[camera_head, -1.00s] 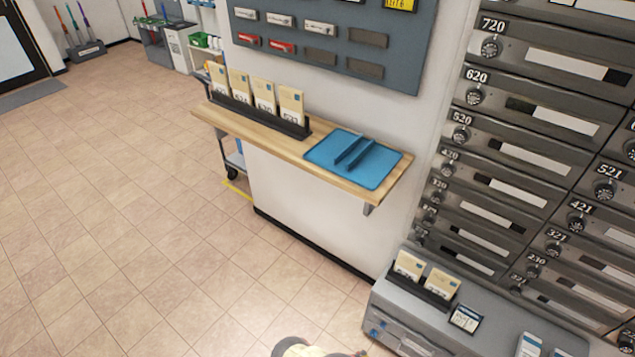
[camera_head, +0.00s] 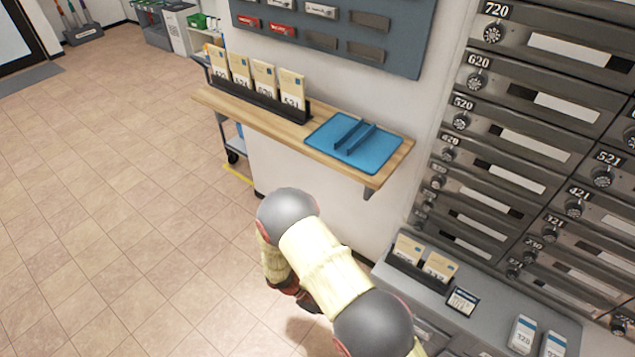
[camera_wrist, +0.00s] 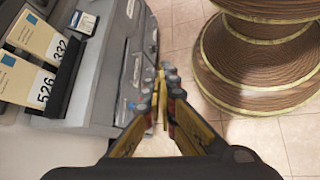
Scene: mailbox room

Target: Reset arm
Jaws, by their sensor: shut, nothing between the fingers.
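My arm (camera_head: 325,262) shows in the head view, bent over the floor in front of the wall shelf. In the wrist view my gripper (camera_wrist: 162,85) is shut, its fingertips together with nothing between them. It points down past the front of a grey cabinet. In the head view the gripper is mostly hidden behind and below my arm.
The wooden wall shelf (camera_head: 205,99) holds a blue tray (camera_head: 330,133) and a rack of cards. The grey cabinet (camera_head: 492,303) carries more cards (camera_head: 408,249). Numbered mailboxes (camera_head: 545,100) line the right wall. Tiled floor (camera_head: 110,210) on the left is clear.

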